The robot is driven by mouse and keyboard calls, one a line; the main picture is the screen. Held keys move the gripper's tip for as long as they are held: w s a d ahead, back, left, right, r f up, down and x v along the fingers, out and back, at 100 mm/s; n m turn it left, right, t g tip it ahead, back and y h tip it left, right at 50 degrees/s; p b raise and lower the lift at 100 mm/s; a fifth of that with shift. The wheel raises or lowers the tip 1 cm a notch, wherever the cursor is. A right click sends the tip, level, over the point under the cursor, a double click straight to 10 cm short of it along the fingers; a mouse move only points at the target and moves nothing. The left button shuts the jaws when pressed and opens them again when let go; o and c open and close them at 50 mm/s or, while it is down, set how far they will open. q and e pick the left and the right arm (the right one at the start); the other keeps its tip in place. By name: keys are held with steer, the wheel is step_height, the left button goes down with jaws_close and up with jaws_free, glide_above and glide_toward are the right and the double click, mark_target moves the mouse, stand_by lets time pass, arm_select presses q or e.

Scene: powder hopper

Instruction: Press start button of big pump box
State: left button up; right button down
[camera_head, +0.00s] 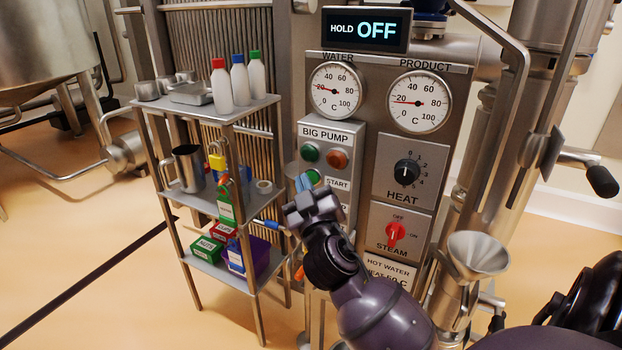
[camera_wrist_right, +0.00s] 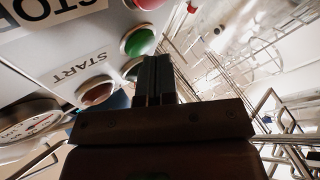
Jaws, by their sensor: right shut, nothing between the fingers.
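The big pump box (camera_head: 325,134) is a grey panel below the water gauge. Its top row has a green lamp or button (camera_head: 310,152) and an orange one (camera_head: 338,159). Below, the green start button (camera_head: 314,176) sits left of the START label (camera_head: 337,184), partly hidden by my right gripper (camera_head: 304,184). That gripper is shut and empty, its fingertips close to the start button. In the right wrist view, the shut fingers (camera_wrist_right: 157,72) end beside the green start button (camera_wrist_right: 138,40); I cannot tell if they touch. A red button (camera_wrist_right: 150,3) lies beyond. My left gripper is not in view.
A shelf rack (camera_head: 205,110) with bottles, a steel jug (camera_head: 188,168) and small boxes stands left of the panel. The heat knob (camera_head: 406,172) and red steam knob (camera_head: 395,233) are right of it. A metal funnel (camera_head: 478,256) stands at lower right. The display (camera_head: 366,29) reads HOLD OFF.

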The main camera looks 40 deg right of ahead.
steer(key=shift+w+d, duration=0.15)
steer(key=shift+d, duration=0.2)
stand_by(0.5)
steer(key=shift+a, duration=0.15)
steer(key=shift+s+a, duration=0.3)
steer(key=shift+a, duration=0.25)
steer(key=shift+a, duration=0.1)
steer(key=shift+s+a+b, duration=0.1)
steer(key=shift+s+a, duration=0.2)
steer(key=shift+a, duration=0.45)
steer(key=shift+s+a+b, duration=0.15)
steer(key=shift+s+a, duration=0.2)
steer(key=shift+a, duration=0.4)
steer(key=shift+s+a+b, duration=0.1)
steer(key=shift+s+a, duration=0.2)
steer(key=shift+a, duration=0.45)
